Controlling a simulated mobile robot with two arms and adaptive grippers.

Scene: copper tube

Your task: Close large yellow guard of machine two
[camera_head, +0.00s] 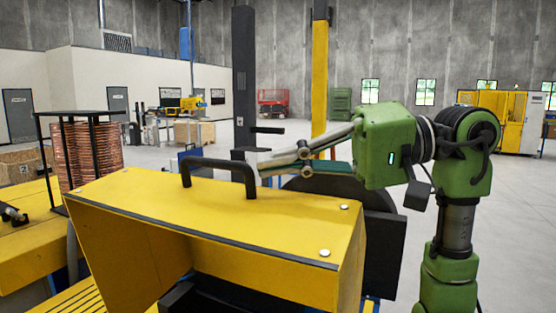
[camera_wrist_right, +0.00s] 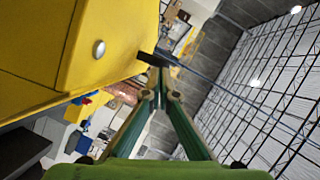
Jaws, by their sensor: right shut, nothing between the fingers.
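The large yellow guard (camera_head: 225,212) fills the lower middle of the head view, a bent yellow cover with a dark edge strip, open below toward me. A black bar handle (camera_head: 218,163) stands on its top. My right gripper (camera_head: 256,163) comes in from the right over the guard, its fingers shut and empty. Its tips are at the handle's right end; I cannot tell if they touch it. In the right wrist view the shut fingertips (camera_wrist_right: 157,76) are close to the black handle (camera_wrist_right: 150,59), with the yellow guard (camera_wrist_right: 105,35) at upper left. My left gripper is not in view.
A black frame with copper coils (camera_head: 92,150) stands at left behind the guard. A dark post (camera_head: 244,80) and a yellow post (camera_head: 320,80) rise behind it. A dark panel (camera_head: 385,250) is right of the guard, beside my right arm. Open floor (camera_head: 510,220) lies at right.

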